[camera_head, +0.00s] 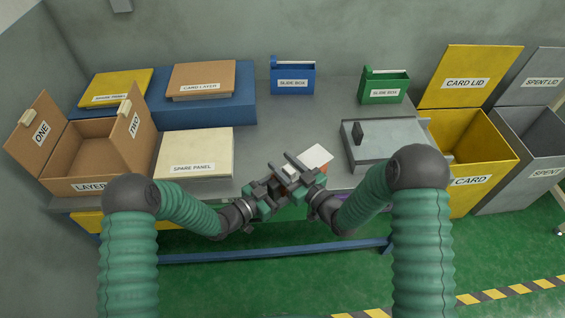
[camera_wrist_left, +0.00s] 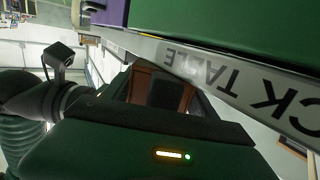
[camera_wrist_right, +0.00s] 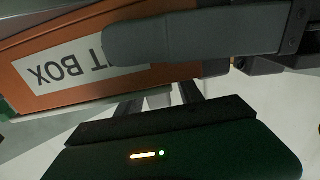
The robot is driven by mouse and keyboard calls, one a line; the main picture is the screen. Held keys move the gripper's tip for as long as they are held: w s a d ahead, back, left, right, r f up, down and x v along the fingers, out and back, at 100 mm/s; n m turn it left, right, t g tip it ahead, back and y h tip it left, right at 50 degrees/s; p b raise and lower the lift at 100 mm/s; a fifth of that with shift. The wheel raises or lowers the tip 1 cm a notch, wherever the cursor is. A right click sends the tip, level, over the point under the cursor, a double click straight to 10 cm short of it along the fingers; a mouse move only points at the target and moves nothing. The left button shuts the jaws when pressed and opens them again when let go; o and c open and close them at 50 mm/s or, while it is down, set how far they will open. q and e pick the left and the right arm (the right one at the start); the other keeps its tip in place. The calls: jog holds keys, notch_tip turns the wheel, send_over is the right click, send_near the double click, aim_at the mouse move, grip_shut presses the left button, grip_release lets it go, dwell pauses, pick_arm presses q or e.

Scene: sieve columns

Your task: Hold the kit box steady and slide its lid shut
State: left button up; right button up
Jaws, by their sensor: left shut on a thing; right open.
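The kit box is small and orange-brown. It shows in the right wrist view (camera_wrist_right: 60,45) with a white label, partly behind a grey finger of my right gripper. In the head view my two grippers meet over it at the table's front edge and hide most of it. My left gripper (camera_head: 272,190) is shut on the kit box; brown-orange surface shows between its fingers in the left wrist view (camera_wrist_left: 146,82). My right gripper (camera_head: 301,176) is open, close beside the box. I cannot tell the lid's position.
A pale flat piece (camera_head: 317,156) lies just beyond the grippers. A cream spare panel (camera_head: 195,150) lies to the left, beside an open cardboard box (camera_head: 85,180). A grey tray (camera_head: 385,152) is to the right. Blue (camera_head: 293,80) and green (camera_head: 384,90) slide boxes stand behind; the middle table is clear.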

jog(key=shift+w+a, duration=0.1)
jog(key=shift+w, duration=0.1)
grip_shut()
dwell(1.3)
